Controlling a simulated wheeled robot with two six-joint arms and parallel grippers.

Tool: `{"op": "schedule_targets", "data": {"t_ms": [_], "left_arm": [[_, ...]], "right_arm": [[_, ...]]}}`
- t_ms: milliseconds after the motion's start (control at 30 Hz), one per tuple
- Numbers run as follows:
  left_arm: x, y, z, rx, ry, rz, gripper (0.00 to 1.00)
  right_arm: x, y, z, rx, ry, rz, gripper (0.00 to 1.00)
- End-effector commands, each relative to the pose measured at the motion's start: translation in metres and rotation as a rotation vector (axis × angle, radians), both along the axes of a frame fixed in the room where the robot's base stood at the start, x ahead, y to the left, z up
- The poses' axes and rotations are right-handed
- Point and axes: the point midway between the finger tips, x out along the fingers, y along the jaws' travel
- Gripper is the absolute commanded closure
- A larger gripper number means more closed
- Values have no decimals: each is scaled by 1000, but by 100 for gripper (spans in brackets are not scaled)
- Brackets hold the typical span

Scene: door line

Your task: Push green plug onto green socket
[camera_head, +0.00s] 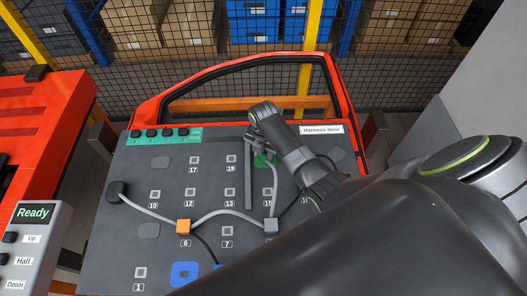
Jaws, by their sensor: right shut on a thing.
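My right gripper (258,148) reaches in from the right over the upper middle of the dark door panel. It is shut on the green plug, which is mostly hidden beneath it. A green patch (264,161) shows just below the gripper, and a grey cable runs up to it from a grey clip (271,226). I cannot tell how much of this green is plug and how much is green socket, or whether the two touch. My left gripper is not in view.
An orange clip (184,227) holds the cable, which runs left to a dark grommet (116,191). Numbered square sockets dot the panel (130,240). A blue socket (185,274) lies at the bottom. A red door frame (180,92) rises behind, and a control box (22,245) stands at left.

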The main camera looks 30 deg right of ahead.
Motion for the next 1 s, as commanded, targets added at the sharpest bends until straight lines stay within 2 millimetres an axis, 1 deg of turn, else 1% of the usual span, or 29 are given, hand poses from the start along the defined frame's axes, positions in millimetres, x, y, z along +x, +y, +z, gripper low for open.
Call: {"op": "schedule_targets", "data": {"t_ms": [200,233,400,433,767,867,1000], "left_arm": [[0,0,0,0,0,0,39],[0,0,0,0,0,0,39],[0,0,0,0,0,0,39],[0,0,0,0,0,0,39],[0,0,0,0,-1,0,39],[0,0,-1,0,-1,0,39],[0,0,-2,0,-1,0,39]], "right_arm": [[-1,1,-2,2,4,0,100],[-2,1,-2,2,4,0,65],[-1,1,-2,1,3,0,43],[-1,1,-2,1,3,0,41],[-1,0,2,1,2,0,41],[0,0,10,1,-1,0,41],[0,0,30,0,-2,0,41]]}}
